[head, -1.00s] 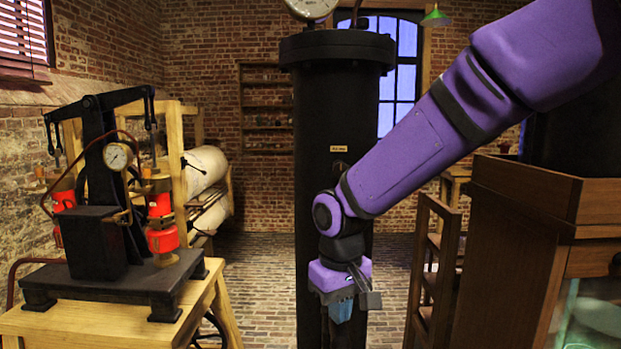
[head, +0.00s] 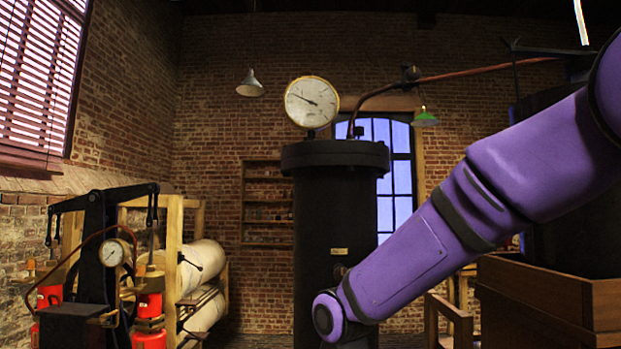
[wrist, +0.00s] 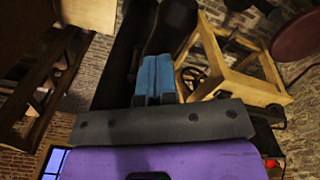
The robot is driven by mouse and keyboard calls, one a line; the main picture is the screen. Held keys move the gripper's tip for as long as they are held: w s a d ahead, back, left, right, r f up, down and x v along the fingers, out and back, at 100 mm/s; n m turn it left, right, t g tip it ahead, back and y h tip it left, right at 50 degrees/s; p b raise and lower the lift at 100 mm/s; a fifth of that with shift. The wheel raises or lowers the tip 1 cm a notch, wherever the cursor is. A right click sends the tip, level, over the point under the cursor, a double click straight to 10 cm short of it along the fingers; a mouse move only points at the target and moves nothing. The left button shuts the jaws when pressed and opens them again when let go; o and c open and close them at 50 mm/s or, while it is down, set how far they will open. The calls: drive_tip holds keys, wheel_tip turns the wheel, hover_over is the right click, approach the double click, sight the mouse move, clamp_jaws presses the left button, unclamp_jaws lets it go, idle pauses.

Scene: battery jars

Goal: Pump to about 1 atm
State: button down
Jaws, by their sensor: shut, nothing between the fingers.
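A black pump (head: 93,250) with a rocker beam and red cylinders (head: 149,315) stands at the left in the head view. A small dial gauge (head: 114,252) is on its front. A tall black cylinder (head: 335,220) stands in the middle, with a large white dial gauge (head: 312,102) on top; its numbers are too small to read. My gripper is below the head view's edge. In the wrist view my gripper (wrist: 153,62) shows its blue fingers closed together with nothing between them. They point past a dark column. The wooden pump table (wrist: 235,70) shows beyond them.
A wooden cabinet (head: 550,300) stands at the right, and my arm crosses in front of that side. White rolls (head: 200,268) lie on a wooden rack behind the pump. A copper pipe (head: 450,77) runs from the cylinder top to the right.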

wheel_tip(320, 180, down, 12)
wheel_tip(320, 180, up, 15)
drive_tip(key=shift+f, duration=0.2)
idle(0.6)
drive_tip(key=shift+r, duration=0.1)
drive_tip(key=shift+r, duration=1.9)
drive_tip(key=shift+d, duration=0.1)
